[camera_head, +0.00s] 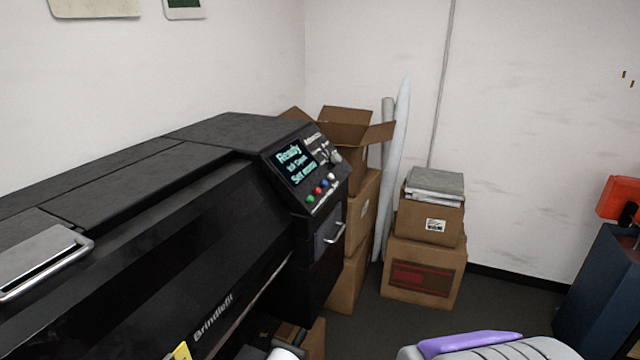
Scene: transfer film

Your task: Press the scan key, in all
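The large black printer (150,230), marked "Brindlefit", fills the left side. Its control panel is at the right end, with a lit screen (295,162) whose top line reads "Ready" and whose bottom line looks like "Set menu". Below the screen is a row of small keys: a green key (310,198), a red key (317,190), a blue key (325,183) and a pale key. More small controls (328,155) sit right of the screen. The key labels are too small to read, so I cannot tell which is the scan key.
Open and stacked cardboard boxes (362,215) stand close behind the printer's right end. More boxes (425,265) stand by the wall. White rolls (398,150) lean there. A blue cabinet (605,290) is at right. A grey and purple shape (480,343) enters at the bottom.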

